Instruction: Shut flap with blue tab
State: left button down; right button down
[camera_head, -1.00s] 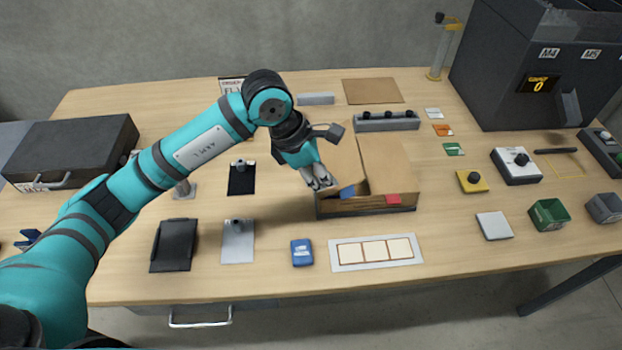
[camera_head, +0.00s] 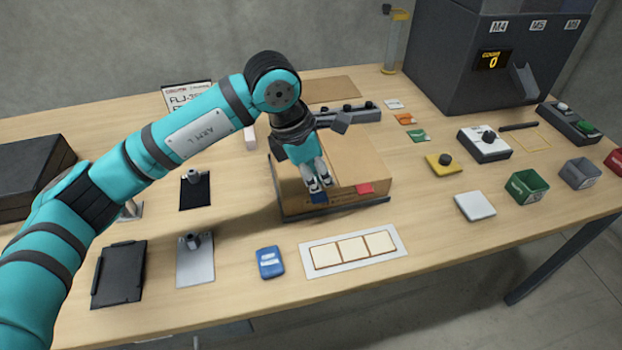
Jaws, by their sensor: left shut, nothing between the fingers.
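The cardboard box (camera_head: 345,198) stands in the middle of the table in the head view. Its right flap with the red tab (camera_head: 365,188) lies flat across the top. The left flap with the blue tab (camera_head: 319,197) also lies about flat, level with the right one. My left gripper (camera_head: 321,188) is shut and empty, pointing down at the front of the left flap just above the blue tab. It seems to touch the flap there, and hides part of it. My right gripper is not in view.
A blue device (camera_head: 271,262) and a white card with three squares (camera_head: 352,249) lie in front of the box. A grey rail with knobs (camera_head: 347,112) lies behind it. A yellow block (camera_head: 443,164) and a white pad (camera_head: 474,206) sit to the right.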

pick_arm(q)
jog(key=shift+w+d+f+y, duration=0.1)
jog(key=shift+d+f+y, duration=0.25)
jog(key=shift+f+y, duration=0.4)
jog(key=shift+r+g, duration=0.1)
jog(key=shift+g, duration=0.2)
jog(key=shift+r, duration=0.15)
